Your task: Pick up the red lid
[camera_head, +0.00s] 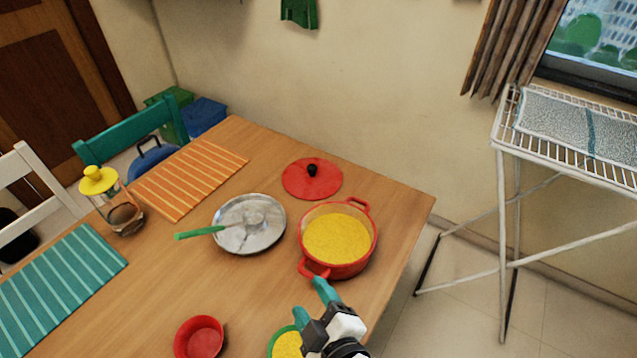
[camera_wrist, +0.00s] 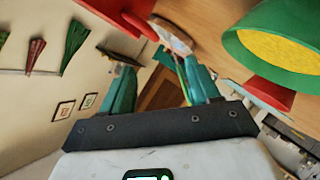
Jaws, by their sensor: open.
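The red lid (camera_head: 296,184) is a flat round disc with a black knob. It lies on the wooden table near its back edge, just behind the red pot (camera_head: 368,254). My gripper (camera_head: 311,301) has teal fingers. It is in front of the pot, at the near side of the table, apart from the lid. Its fingers are open and empty in the wrist view (camera_wrist: 162,85). The lid cannot be made out for sure in the wrist view; a red shape at its top looks like the pot.
The pot holds yellow food and stands between my gripper and the lid. A metal plate (camera_head: 228,213) with a green-handled utensil is left of it. A red bowl (camera_head: 199,338) and a green bowl (camera_head: 272,343) with yellow food are near me. A wire rack (camera_head: 505,135) stands right.

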